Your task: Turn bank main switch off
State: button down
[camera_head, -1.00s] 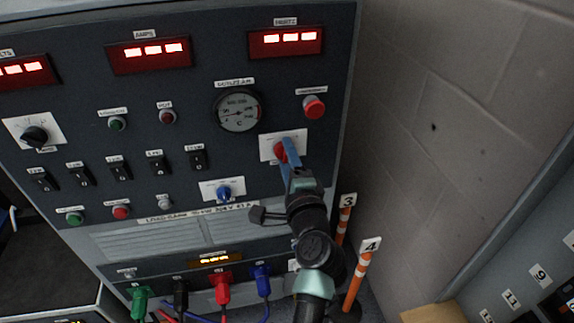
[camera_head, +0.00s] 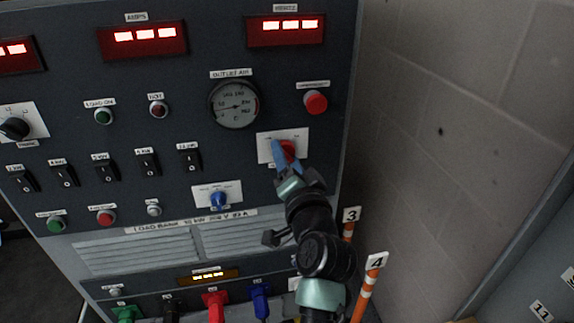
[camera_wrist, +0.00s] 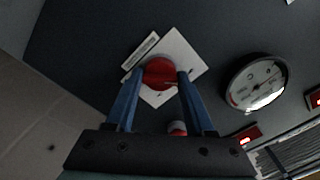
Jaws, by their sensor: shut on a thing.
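The bank main switch is a red rotary knob (camera_head: 288,151) on a white plate (camera_head: 265,150), at the right of the dark load bank panel. In the wrist view the red knob (camera_wrist: 159,74) lies between the two blue fingertips. My gripper (camera_head: 280,155) is shut on the knob, with its fingers on either side of it. The fingers and wrist hide part of the knob and plate in the head view. The knob's exact pointer angle is hard to read.
A red push button (camera_head: 315,102) is above right of the switch, and a round gauge (camera_head: 235,103) is above left. A blue knob (camera_head: 219,200) sits below left. Black rocker switches (camera_head: 104,171) line the left. Orange-striped posts (camera_head: 368,280) stand at the lower right near a block wall (camera_head: 450,120).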

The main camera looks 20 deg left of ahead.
jog(key=shift+n, duration=0.6)
jog(key=shift+c, duration=1.3)
grip_release()
jog(key=v, duration=1.3)
